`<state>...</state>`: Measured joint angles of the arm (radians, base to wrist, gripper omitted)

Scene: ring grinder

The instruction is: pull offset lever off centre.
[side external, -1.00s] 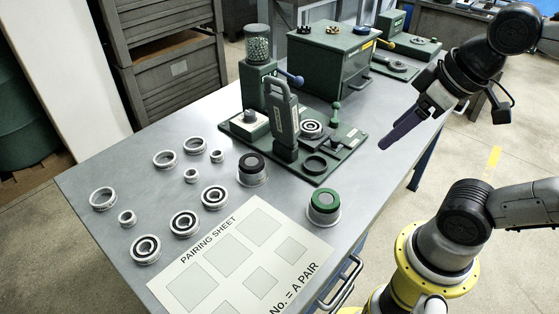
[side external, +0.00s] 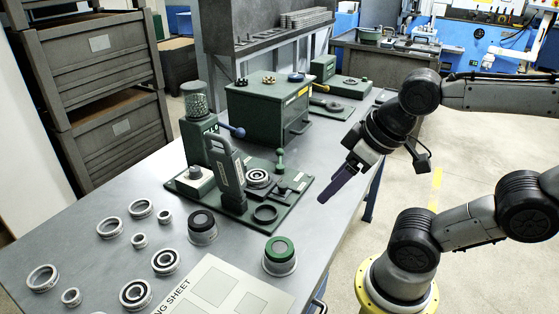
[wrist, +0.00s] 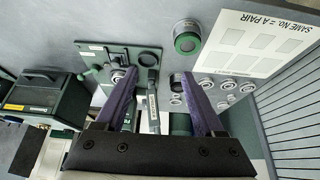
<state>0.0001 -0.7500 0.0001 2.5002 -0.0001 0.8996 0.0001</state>
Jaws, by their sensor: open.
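A green fixture (side external: 236,190) stands on the bench, with an upright grey-green handle (side external: 226,165) and a ringed bearing (side external: 258,178) on its plate. A short green-knobbed lever (side external: 280,160) stands near the bearing, and a blue-knobbed lever (side external: 237,132) sticks out behind. I cannot tell which is the offset lever. My gripper (side external: 322,199) is in the air right of the fixture, touching nothing visible. In the wrist view its purple fingers (wrist: 158,74) are spread wide and empty, with the fixture plate (wrist: 150,56) beyond and the fingers covering part of it.
Several steel rings lie at the bench's left, including a dark-ringed bearing (side external: 165,262). A black-topped cup (side external: 203,228) and a green-topped cup (side external: 279,257) stand in front of the fixture. The pairing sheet (side external: 215,287) lies nearer. A green box (side external: 268,110) stands behind.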

